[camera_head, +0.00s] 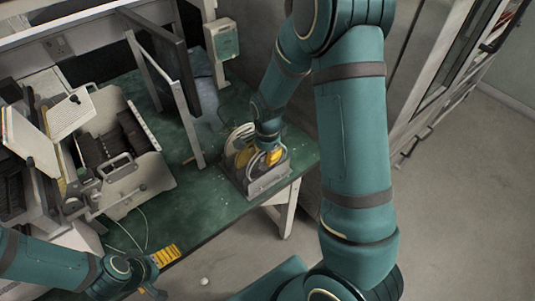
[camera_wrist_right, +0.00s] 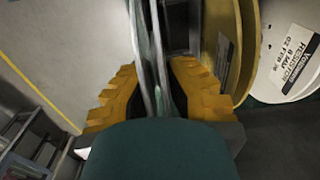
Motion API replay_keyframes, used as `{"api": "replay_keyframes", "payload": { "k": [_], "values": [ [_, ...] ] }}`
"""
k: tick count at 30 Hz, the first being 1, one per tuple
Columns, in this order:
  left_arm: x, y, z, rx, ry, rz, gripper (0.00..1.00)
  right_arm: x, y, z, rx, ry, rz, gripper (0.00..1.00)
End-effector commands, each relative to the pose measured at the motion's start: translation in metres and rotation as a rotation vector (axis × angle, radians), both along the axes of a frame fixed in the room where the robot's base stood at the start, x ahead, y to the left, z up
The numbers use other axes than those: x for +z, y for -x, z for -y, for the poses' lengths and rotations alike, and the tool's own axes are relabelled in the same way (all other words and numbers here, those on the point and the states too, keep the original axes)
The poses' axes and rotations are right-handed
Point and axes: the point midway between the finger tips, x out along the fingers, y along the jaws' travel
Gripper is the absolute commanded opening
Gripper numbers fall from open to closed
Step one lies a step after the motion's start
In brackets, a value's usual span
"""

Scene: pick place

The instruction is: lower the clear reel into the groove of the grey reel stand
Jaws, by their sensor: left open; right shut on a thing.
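The grey reel stand (camera_head: 268,187) sits near the right end of the green table, with reels standing in it. My right gripper (camera_head: 272,157) is over the stand. In the right wrist view its yellow fingers (camera_wrist_right: 155,92) are shut on the clear reel (camera_wrist_right: 152,45), seen edge-on between them. My left gripper (camera_head: 158,273) is open and empty by the table's front edge, far from the stand.
In the right wrist view a yellow reel (camera_wrist_right: 246,45) and a white labelled reel (camera_wrist_right: 290,60) stand close right of the held reel. A grey-white machine (camera_head: 130,170) fills the table's left. A dark panel on posts (camera_head: 190,95) stands behind. A small white object (camera_head: 204,281) lies on the floor.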

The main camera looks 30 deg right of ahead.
Motion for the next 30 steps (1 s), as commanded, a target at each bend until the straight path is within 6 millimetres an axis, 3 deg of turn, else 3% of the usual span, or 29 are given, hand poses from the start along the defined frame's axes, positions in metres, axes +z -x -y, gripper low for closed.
{"api": "replay_keyframes", "payload": {
  "k": [14, 15, 16, 23, 24, 25, 30],
  "values": [
    [-0.0044, 0.0000, 0.0001, 0.000, 0.000, 0.000, 1.00, -0.0061, -0.0002, 0.0001, 0.000, 0.000, 0.000, 0.00],
    [-0.0044, 0.0000, 0.0001, 0.000, 0.000, 0.000, 1.00, -0.0061, -0.0002, 0.0001, 0.000, 0.000, 0.000, 0.27],
    [-0.0044, 0.0000, 0.0001, 0.000, 0.000, 0.000, 1.00, -0.0061, -0.0002, 0.0001, 0.000, 0.000, 0.000, 0.38],
    [-0.0044, 0.0000, 0.0001, 0.000, 0.000, 0.000, 1.00, -0.0062, -0.0001, 0.0001, 0.000, 0.000, 0.000, 0.39],
    [-0.0044, 0.0000, 0.0000, 0.000, 0.000, 0.000, 1.00, -0.0063, 0.0000, 0.0000, 0.000, 0.000, 0.000, 0.56],
    [-0.0044, 0.0000, 0.0000, 0.000, 0.000, 0.000, 1.00, -0.0063, 0.0000, 0.0001, 0.000, 0.000, 0.000, 0.64],
    [-0.0044, 0.0000, 0.0001, 0.000, 0.000, 0.000, 1.00, -0.0063, 0.0000, 0.0001, 0.000, 0.000, 0.000, 0.64]
  ]
}}
